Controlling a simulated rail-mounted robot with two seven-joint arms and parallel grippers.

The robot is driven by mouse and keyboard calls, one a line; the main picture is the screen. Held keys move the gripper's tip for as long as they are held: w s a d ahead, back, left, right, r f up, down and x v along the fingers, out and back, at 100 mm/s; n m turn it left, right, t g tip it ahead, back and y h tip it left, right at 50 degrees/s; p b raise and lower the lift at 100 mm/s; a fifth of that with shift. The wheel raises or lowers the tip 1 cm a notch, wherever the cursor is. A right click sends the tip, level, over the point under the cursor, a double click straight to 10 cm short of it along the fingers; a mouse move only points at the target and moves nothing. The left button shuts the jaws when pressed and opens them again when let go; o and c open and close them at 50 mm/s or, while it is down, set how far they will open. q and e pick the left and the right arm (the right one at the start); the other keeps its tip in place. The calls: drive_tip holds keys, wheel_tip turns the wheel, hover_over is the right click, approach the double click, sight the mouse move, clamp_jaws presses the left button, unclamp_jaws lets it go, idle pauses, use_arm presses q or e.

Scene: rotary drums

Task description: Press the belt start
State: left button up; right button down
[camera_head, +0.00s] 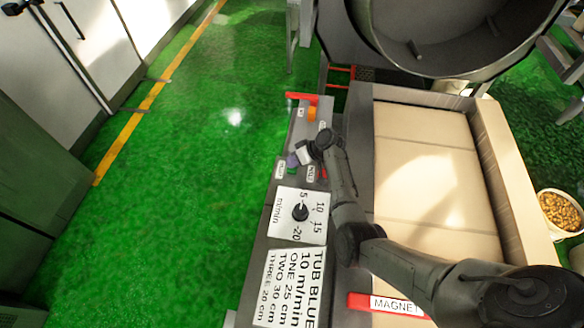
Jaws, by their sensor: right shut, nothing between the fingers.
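A narrow grey control panel (262,243) runs along the left side of the belt. A speed dial (300,212) with a black knob sits on a white plate marked m/min. Beyond it are small labelled buttons, among them a green button (292,170), partly covered. An orange button (312,114) sits farther up the panel. My right gripper (294,160) is shut and empty, its tip over or at the green button; I cannot tell whether they touch. The pale belt (425,170) lies to the right. My left gripper is not in view.
A large grey drum (450,35) stands at the belt's far end. A white sign (290,290) reads TUB BLUE, 10 m/min. A red MAGNET label (390,304) is at the near end. A white tub of brownish pieces (561,213) stands right. Green floor at left is clear.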

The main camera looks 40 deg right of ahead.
drive_tip(key=shift+f, duration=0.5)
drive_tip(key=shift+r, duration=0.15)
idle(0.5)
drive_tip(key=shift+r+p, duration=0.5)
drive_tip(key=shift+r, duration=0.05)
drive_tip(key=shift+r+p, duration=0.3)
